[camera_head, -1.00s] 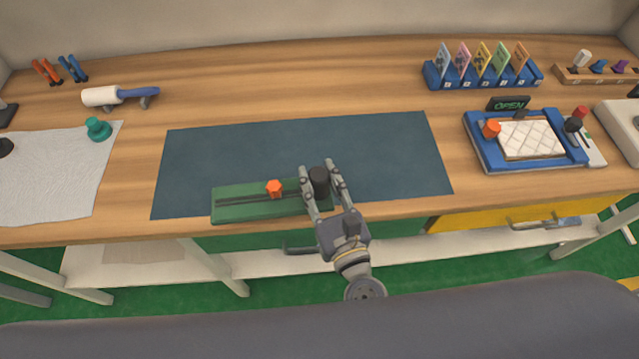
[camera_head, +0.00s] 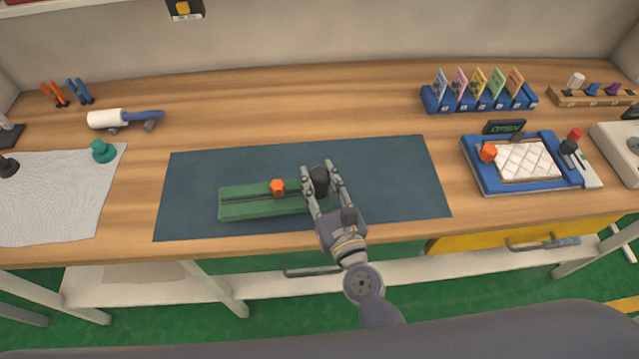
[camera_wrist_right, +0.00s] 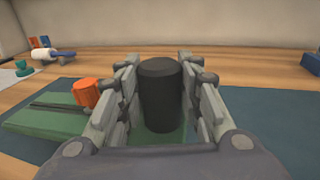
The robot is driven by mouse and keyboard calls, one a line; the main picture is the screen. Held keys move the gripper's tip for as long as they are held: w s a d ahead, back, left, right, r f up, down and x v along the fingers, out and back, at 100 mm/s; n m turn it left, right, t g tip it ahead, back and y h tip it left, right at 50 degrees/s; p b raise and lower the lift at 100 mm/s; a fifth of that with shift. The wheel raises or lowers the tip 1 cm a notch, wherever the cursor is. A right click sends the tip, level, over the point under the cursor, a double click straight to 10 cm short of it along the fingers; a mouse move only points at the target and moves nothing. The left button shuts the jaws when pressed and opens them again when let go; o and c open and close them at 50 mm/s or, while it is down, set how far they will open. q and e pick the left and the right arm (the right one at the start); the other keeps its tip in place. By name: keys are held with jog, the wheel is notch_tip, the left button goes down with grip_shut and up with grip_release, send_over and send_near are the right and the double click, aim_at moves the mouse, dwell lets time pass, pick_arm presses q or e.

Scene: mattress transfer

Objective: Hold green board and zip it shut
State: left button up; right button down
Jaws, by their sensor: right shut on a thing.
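The green board (camera_head: 245,210) lies on the dark blue mat, left of my right gripper, with a dark slot along its length. An orange knob (camera_head: 277,187) stands on the slot near the middle. A black cylindrical knob (camera_head: 320,181) stands upright at the board's right end. My right gripper (camera_head: 323,182) is shut on this black knob, one finger on each side. The right wrist view shows the black knob (camera_wrist_right: 159,95) between the fingers and the orange knob (camera_wrist_right: 87,92) just left of them. The fingers hide part of the board's right end. My left gripper is not in view.
The dark mat (camera_head: 390,180) has free room behind and right of the board. A blue frame (camera_head: 480,178) with a quilted white pad stands right. A blue card rack (camera_head: 480,103) is behind it. A white cloth (camera_head: 55,195), teal knob (camera_head: 102,151) and roller (camera_head: 108,119) are left.

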aim_at(319, 169)
jog(key=shift+w+d, duration=0.1)
jog(key=shift+w, duration=1.45)
jog(key=shift+f, duration=0.15)
jog(key=shift+f+b, duration=2.25)
jog(key=shift+r, duration=0.1)
